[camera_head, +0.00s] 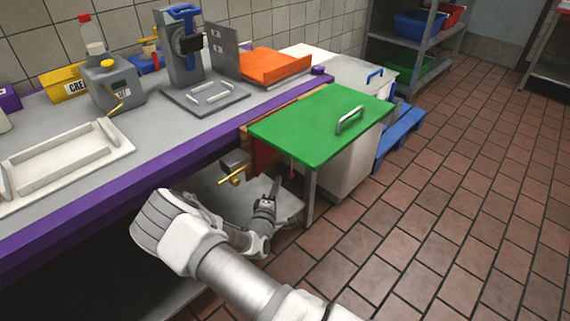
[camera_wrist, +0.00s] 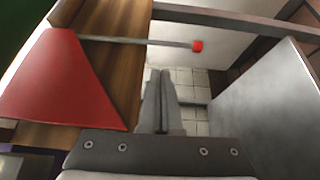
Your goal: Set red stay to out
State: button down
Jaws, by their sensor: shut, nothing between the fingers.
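The red stay (camera_wrist: 65,85) is a flat red panel under the green flap (camera_head: 322,122), beside a wooden upright (camera_wrist: 118,55). In the head view it shows as a dark red strip (camera_head: 263,158) below the flap's left edge. A thin grey rod with a red tip (camera_wrist: 197,46) reaches rightward past the wooden upright in the wrist view. My gripper (camera_head: 275,184) is under the flap's near side, its fingers closed together and empty. In the wrist view my fingertips (camera_wrist: 160,75) are below the rod and right of the red panel, apart from both.
A metal leg (camera_head: 311,195) stands under the flap's near corner, right of my gripper. A yellow-handled grey fitting (camera_head: 235,168) is to its left, under the purple-edged counter (camera_head: 150,146). A grey panel (camera_wrist: 265,105) is close on the right in the wrist view. Tiled floor at right is clear.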

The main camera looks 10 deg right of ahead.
jog(key=b+x, duration=0.3)
jog(key=x, duration=0.6)
jog(key=shift+w+d, duration=0.2)
jog(key=shift+w, duration=0.1)
jog(key=shift+d, duration=0.1)
jog(key=shift+s+d+m+g+h, duration=0.15)
jog(key=shift+s+m+g+h, duration=0.2)
jog(key=shift+h, duration=0.25)
